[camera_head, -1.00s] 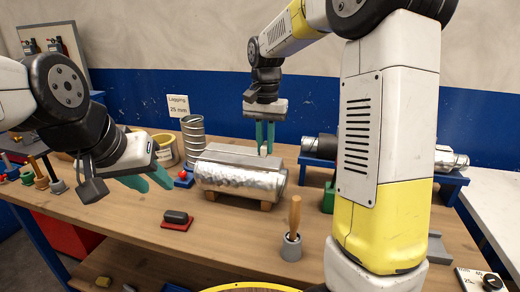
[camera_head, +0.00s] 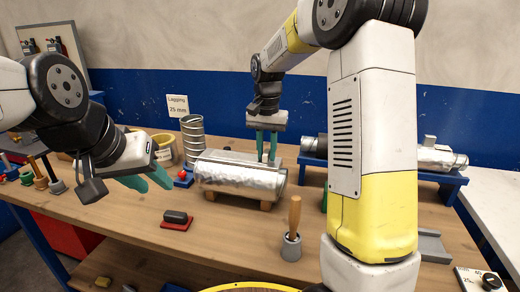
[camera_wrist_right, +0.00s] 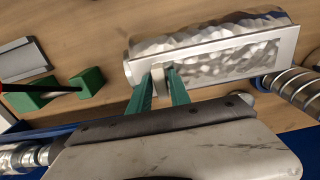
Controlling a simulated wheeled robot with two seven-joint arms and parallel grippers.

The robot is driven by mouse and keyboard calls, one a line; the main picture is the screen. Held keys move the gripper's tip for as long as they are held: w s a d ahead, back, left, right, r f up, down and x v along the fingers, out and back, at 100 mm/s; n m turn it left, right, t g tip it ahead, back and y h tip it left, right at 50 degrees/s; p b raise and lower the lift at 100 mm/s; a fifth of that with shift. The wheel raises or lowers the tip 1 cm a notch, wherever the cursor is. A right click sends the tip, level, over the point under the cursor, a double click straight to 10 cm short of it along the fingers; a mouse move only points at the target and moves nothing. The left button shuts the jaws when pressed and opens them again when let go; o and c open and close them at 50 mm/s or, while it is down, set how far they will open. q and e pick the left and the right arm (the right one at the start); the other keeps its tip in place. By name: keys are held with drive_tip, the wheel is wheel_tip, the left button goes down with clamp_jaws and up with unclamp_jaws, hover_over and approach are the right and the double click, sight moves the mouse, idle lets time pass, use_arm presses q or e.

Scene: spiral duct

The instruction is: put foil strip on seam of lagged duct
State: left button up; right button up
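The lagged duct (camera_head: 235,184) is a wide cylinder with a crinkled silver jacket, lying across a low wooden support on the bench. In the right wrist view the duct (camera_wrist_right: 195,47) is seen from above. The foil strip (camera_wrist_right: 235,57) is a long, flat, shiny piece lying lengthwise along the duct; I cannot tell whether it touches all along. Its pale grip tab (camera_wrist_right: 158,80) is between my right fingertips. My right gripper (camera_head: 266,150) points down at the duct's top and looks shut on this tab. My left gripper (camera_head: 150,183) is empty, left of the duct, its fingers apart.
A spiral duct piece (camera_head: 193,140) stands behind the lagged duct. A blue stand (camera_head: 440,180) holds another foil-coloured duct at right. A wooden-handled tool (camera_head: 294,220) in a grey holder and a dark block on a red pad (camera_head: 177,221) stand in front.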

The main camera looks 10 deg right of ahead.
drive_tip(key=shift+o, duration=0.7)
wheel_tip(320, 180, up, 11)
drive_tip(key=s+d+r+n+t, duration=0.1)
drive_tip(key=s+d+r, duration=0.15)
drive_tip(key=s, duration=0.35)
drive_tip(key=s+f+n+t+y, duration=0.1)
drive_tip(key=s+f+n+t, duration=0.1)
drive_tip(key=s, duration=0.7)
drive_tip(key=s+f+n+t+y, duration=0.1)
drive_tip(key=s+f+n+t, duration=0.1)
drive_tip(key=s, duration=0.7)
drive_tip(key=shift+f+t, duration=0.6)
